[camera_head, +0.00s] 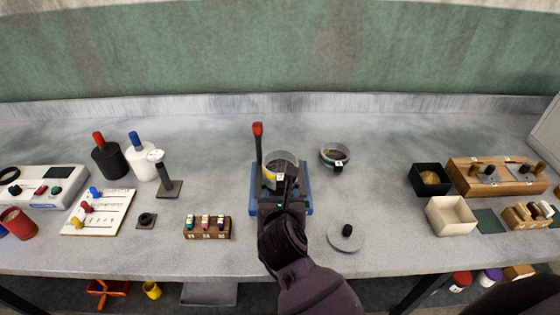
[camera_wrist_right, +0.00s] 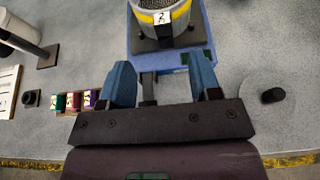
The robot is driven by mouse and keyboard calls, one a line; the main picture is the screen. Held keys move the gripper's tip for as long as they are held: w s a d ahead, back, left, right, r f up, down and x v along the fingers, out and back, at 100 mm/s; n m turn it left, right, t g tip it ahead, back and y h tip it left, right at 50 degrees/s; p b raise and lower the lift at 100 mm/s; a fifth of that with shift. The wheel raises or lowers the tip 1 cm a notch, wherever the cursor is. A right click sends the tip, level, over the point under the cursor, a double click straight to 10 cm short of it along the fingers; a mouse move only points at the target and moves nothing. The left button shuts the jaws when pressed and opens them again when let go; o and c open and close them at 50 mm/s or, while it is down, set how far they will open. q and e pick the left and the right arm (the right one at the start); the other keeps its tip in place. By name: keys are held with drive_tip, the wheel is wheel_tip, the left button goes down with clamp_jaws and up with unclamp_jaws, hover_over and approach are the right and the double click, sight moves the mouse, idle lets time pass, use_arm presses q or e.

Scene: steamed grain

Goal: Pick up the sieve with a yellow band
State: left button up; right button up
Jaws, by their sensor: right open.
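The sieve with a yellow band (camera_head: 283,160) is a grey cylinder with a white number tag. It stands upright on a blue-based device (camera_head: 308,197) near the middle of the table. In the right wrist view the sieve (camera_wrist_right: 178,19) is at the top, its tag reading 2, above the blue base (camera_wrist_right: 199,62). My right gripper (camera_head: 279,196) is in front of the sieve and partly hides it and the base. In the wrist view its two blue fingers (camera_wrist_right: 163,78) are apart with nothing gripped between them, short of the sieve. My left gripper does not show.
A red-topped lever (camera_head: 258,145) rises at the device's left. A second ring-shaped sieve (camera_head: 335,154) lies behind right. A grey disc with a black knob (camera_head: 345,237) is at front right. A rack of small coloured pieces (camera_head: 206,228) is at left.

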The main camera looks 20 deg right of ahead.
sight(281, 180)
drive_tip(key=shift+d+p+x, duration=0.2)
drive_tip(key=shift+p+x, duration=0.15)
drive_tip(key=shift+x, duration=4.8)
drive_tip(key=shift+r, duration=0.1)
drive_tip(key=c, duration=1.1)
drive_tip(key=shift+o, duration=0.2)
